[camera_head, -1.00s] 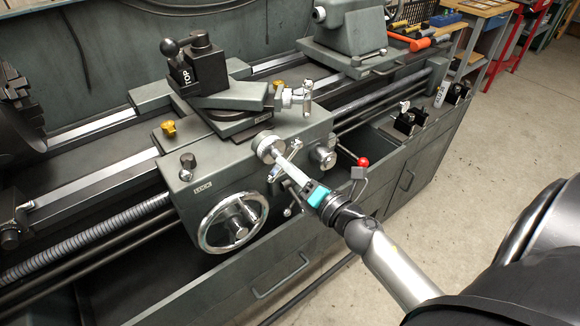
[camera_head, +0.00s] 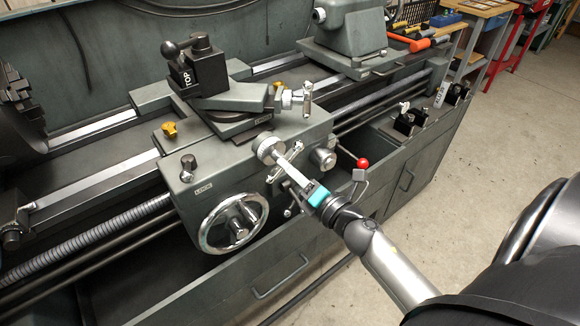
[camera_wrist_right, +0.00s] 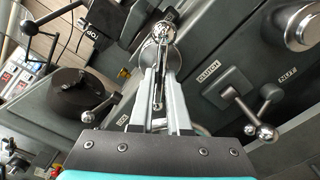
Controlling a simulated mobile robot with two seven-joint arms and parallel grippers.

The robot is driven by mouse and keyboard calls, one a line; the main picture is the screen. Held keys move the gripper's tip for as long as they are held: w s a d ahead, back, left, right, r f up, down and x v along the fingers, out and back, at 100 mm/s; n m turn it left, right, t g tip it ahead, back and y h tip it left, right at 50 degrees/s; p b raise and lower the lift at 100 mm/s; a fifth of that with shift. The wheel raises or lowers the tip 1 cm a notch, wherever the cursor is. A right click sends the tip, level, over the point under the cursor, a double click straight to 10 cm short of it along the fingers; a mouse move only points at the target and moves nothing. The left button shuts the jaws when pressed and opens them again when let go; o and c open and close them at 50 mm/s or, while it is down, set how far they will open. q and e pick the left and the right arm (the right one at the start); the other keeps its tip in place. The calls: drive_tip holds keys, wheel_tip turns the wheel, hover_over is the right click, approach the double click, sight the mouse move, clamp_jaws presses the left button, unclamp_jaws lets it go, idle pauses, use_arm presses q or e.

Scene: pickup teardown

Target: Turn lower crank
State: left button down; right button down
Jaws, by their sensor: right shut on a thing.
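The lower crank (camera_head: 268,148) is a silver round dial with a handle on the front of the lathe carriage. My right gripper (camera_head: 292,168) reaches it from the lower right. In the right wrist view, its two grey fingers (camera_wrist_right: 160,84) are shut on the crank's handle. The crank's shiny round end (camera_wrist_right: 161,34) shows just beyond the fingertips. The fingers hide part of the handle. My left gripper is not in view.
The upper crank (camera_head: 288,99) sits just above, near the tool post (camera_head: 196,66). A large handwheel (camera_head: 234,222) is at lower left. A red-knobbed lever (camera_head: 361,164) stands close to the right of my gripper. Open floor (camera_head: 445,170) lies to the right.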

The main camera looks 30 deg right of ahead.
drive_tip(key=m+p, duration=0.6)
drive_tip(key=m, duration=0.6)
drive_tip(key=shift+r+p, duration=0.15)
drive_tip(key=shift+p, duration=0.25)
drive_tip(key=shift+m, duration=0.4)
drive_tip(key=c, duration=0.9)
unclamp_jaws()
drive_tip(key=s, duration=1)
drive_tip(key=s+d, duration=0.1)
drive_tip(key=s, duration=0.4)
drive_tip(key=shift+s+d, duration=0.1)
